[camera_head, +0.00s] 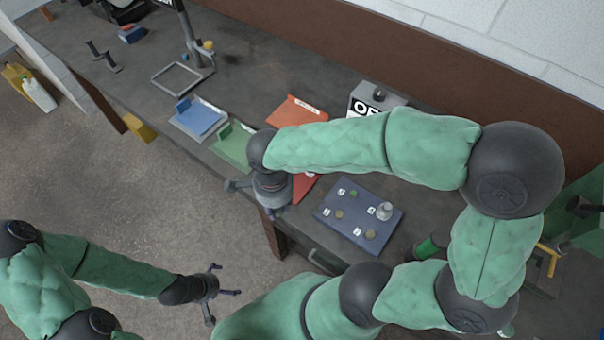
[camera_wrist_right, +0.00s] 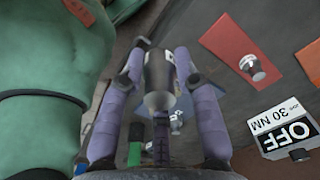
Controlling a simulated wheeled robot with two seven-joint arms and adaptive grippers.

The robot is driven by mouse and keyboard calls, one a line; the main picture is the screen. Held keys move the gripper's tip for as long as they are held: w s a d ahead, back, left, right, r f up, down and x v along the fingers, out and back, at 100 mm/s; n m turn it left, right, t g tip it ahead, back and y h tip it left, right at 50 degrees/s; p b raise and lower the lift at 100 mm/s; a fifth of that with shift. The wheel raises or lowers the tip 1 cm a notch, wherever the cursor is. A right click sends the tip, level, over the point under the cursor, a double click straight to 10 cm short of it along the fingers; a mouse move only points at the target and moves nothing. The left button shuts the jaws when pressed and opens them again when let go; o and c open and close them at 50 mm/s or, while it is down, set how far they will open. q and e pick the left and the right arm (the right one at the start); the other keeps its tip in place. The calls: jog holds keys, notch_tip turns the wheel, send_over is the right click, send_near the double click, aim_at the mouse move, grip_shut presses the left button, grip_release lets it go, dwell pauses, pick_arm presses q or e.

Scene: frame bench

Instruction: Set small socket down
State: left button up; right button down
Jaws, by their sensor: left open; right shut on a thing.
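My right gripper (camera_wrist_right: 158,62) is shut on a dark cylindrical piece with a grey metallic end (camera_wrist_right: 158,98), which I take to be the small socket. In the head view my right gripper (camera_head: 268,200) is over the bench's front edge, left of the blue mat (camera_head: 334,229); the held piece cannot be made out there. A silver socket (camera_head: 384,210) stands on the mat. In the right wrist view another silver socket (camera_wrist_right: 252,67) sits on the red tray (camera_wrist_right: 228,42). My left gripper (camera_head: 222,292) is open and empty, over the floor in front of the bench.
The green tray (camera_head: 232,148) and blue tray (camera_head: 200,117) lie left of my right arm. An OFF box (camera_head: 372,100) stands behind. The mat holds several small pieces and labels. The bench's left part has free room.

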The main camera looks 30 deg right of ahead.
jog(key=w+d+f+b, duration=0.1)
jog(key=w+d+f, duration=0.3)
jog(key=w+d+f+b, duration=0.1)
jog(key=w+d+f, duration=0.3)
jog(key=d, duration=0.1)
jog(key=shift+f, duration=0.35)
jog(key=shift+w+d+f+b, duration=0.15)
jog(key=shift+f+b, duration=0.1)
jog(key=shift+f, duration=0.7)
jog(key=shift+w+d+f+b, duration=0.1)
jog(key=shift+f+b, duration=0.15)
jog(key=shift+f, duration=0.7)
jog(key=shift+f, duration=0.2)
jog(key=c, duration=0.9)
grip_release()
jog(key=shift+r, duration=0.15)
